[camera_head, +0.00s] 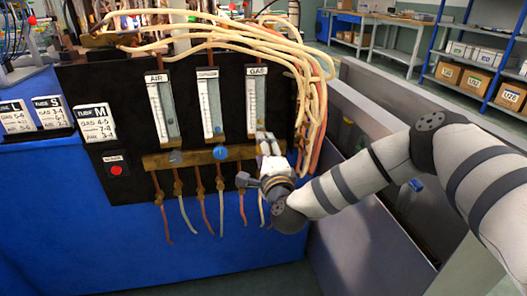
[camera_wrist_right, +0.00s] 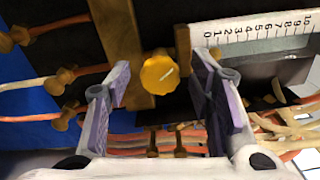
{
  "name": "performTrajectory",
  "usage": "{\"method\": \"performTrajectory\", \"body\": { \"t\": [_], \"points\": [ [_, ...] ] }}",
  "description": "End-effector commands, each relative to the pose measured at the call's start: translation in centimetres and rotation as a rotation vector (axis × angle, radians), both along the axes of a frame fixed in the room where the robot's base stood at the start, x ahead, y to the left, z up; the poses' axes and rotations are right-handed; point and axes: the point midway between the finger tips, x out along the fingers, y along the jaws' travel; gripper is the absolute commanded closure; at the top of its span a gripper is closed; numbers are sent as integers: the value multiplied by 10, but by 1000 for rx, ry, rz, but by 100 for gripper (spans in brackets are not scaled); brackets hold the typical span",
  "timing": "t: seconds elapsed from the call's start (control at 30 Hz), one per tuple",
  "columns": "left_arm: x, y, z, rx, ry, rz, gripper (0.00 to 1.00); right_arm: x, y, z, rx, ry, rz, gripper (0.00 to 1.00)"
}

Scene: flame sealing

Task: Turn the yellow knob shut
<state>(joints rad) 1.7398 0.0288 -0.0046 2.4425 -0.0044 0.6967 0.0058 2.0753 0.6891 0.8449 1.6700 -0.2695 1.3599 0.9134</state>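The yellow knob (camera_wrist_right: 160,73) shows in the right wrist view, on a brass bar (camera_wrist_right: 140,45) beside a numbered scale. My right gripper (camera_wrist_right: 162,80) is open, with one finger on each side of the knob and visible gaps between. In the head view my right gripper (camera_head: 267,143) is at the right end of the brass bar (camera_head: 196,156), below the GAS flow meter (camera_head: 256,100), and hides the yellow knob there. My left gripper is not in view.
A blue knob (camera_head: 220,152) and a grey knob (camera_head: 176,156) sit on the bar to the left. Pale and orange hoses (camera_head: 315,90) hang close by on the right. A red button (camera_head: 116,169) is at lower left. Grey panels (camera_head: 345,215) stand below my right arm.

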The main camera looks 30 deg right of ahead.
Motion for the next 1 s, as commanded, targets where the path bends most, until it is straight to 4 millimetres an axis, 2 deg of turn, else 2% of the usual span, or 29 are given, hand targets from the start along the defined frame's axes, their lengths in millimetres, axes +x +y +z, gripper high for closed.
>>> {"method": "performTrajectory", "body": {
  "t": [0.07, 0.17, 0.4, 0.6, 0.7, 1.0],
  "points": [
    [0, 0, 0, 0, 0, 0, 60, -2, 0, 0, 0, 0, 0, 51],
    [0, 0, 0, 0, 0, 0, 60, -15, 5, -1, 1, 3, 2, 51],
    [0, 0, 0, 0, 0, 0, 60, -77, 23, -1, 1, 4, 3, 51],
    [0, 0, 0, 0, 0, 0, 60, -110, 32, -1, 0, 2, 1, 51],
    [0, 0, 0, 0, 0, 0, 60, -116, 33, 0, 0, 1, 0, 51],
    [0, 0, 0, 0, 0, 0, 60, -116, 33, 0, 0, 0, 0, 51]
  ]
}}
